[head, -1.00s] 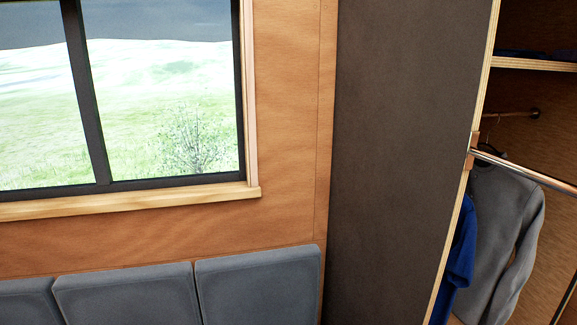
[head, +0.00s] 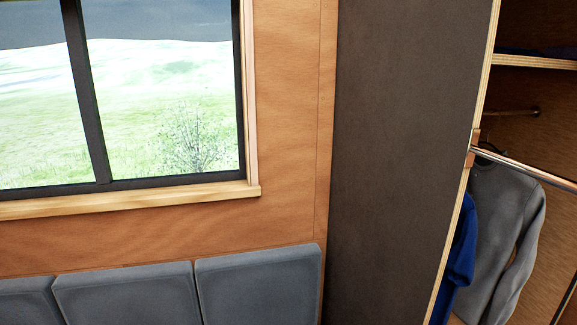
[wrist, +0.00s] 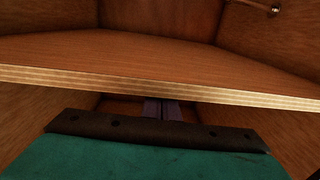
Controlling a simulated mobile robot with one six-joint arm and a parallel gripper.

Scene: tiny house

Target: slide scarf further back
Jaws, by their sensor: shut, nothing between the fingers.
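A dark, bluish cloth (head: 535,51) lies on the upper wardrobe shelf at the top right of the head view. Only a thin strip of it shows, and I cannot tell for sure that it is the scarf. In the wrist view my gripper (wrist: 163,108) points into the wardrobe, with its narrow fingers shut and empty close to the shelf's plywood edge. The shelf edge hides the fingers' far ends. No scarf can be made out in the wrist view. My gripper is not in the head view.
The wardrobe shelf's edge (wrist: 150,84) crosses the wrist view close to my gripper. Below the shelf in the head view, a grey sweater (head: 500,215) and a blue garment (head: 462,250) hang by a metal rail (head: 535,171). A dark side panel (head: 405,150) borders the wardrobe.

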